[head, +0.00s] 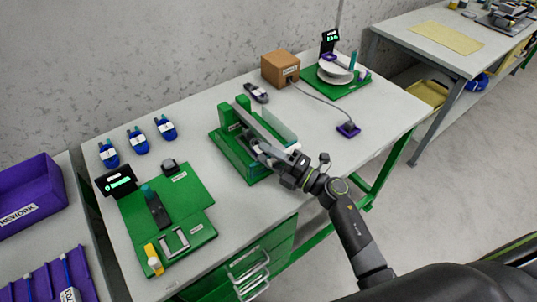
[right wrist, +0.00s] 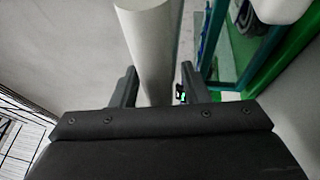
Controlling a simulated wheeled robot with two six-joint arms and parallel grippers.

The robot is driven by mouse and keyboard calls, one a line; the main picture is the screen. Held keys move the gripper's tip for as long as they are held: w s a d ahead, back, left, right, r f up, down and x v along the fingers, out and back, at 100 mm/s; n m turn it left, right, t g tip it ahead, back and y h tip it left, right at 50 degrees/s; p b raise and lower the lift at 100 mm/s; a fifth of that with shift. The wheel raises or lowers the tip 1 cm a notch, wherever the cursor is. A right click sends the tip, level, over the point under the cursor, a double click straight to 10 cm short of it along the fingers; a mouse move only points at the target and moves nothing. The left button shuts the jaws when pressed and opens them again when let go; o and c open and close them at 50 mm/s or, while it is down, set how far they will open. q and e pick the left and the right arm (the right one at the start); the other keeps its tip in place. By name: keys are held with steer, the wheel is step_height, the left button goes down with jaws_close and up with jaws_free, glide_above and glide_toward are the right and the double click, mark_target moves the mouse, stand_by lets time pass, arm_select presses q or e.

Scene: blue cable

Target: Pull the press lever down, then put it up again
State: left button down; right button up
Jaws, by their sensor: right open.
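The green press (head: 230,146) stands in the middle of the workbench. Its long grey lever arm (head: 262,124) slopes from the press's back left toward the front right. My right gripper (head: 262,152) is at the front right side of the press, close to the lever's near end. In the right wrist view, a pale round bar (right wrist: 150,40), likely the lever's handle, lies between the two open fingers of the right gripper (right wrist: 158,86). I cannot tell if the fingers touch it. My left gripper is not in view.
A green board with a display (head: 122,184) lies to the left on the bench (head: 205,110). Behind the press are a brown box (head: 280,68) and a green station with a white reel (head: 335,73). A cable runs to a purple block (head: 348,130) at right.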

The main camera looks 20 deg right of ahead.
jaws_close()
